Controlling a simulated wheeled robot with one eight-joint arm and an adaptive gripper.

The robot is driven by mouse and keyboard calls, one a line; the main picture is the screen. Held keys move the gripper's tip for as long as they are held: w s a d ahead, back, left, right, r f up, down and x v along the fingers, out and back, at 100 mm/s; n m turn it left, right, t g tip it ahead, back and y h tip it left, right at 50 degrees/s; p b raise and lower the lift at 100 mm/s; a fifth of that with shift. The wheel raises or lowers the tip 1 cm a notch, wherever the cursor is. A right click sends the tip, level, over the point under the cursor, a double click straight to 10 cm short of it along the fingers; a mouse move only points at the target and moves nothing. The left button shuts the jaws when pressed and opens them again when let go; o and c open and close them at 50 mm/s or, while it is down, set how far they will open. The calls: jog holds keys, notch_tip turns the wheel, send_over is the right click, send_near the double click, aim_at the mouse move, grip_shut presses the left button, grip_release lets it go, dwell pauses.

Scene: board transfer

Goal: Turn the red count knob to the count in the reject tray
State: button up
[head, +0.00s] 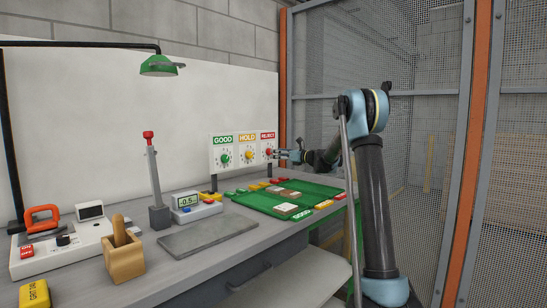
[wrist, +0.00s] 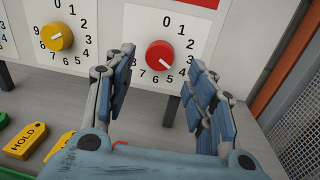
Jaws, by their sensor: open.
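The red count knob (wrist: 160,55) sits under the REJECT sign on the white panel, ringed by printed numbers. Its pale mark seems to point lower right, near 4, but this is not certain. In the head view the same red knob (head: 268,152) is at the panel's right end. My gripper (wrist: 158,63) is open, with one finger on each side of the knob in the picture; it looks still short of the knob, apart from it. Green trays (head: 262,209) lie on the bench with a few boards; which is the reject tray, and its count, I cannot tell.
The yellow knob (wrist: 57,37) under HOLD and the green knob (head: 225,158) under GOOD share the panel. Colored tags, such as the yellow HOLD tag (wrist: 26,140), lie below it. An orange post (wrist: 291,52) and mesh fence stand close on the right.

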jog(key=shift+x, duration=1.95)
jog(key=c, duration=1.1)
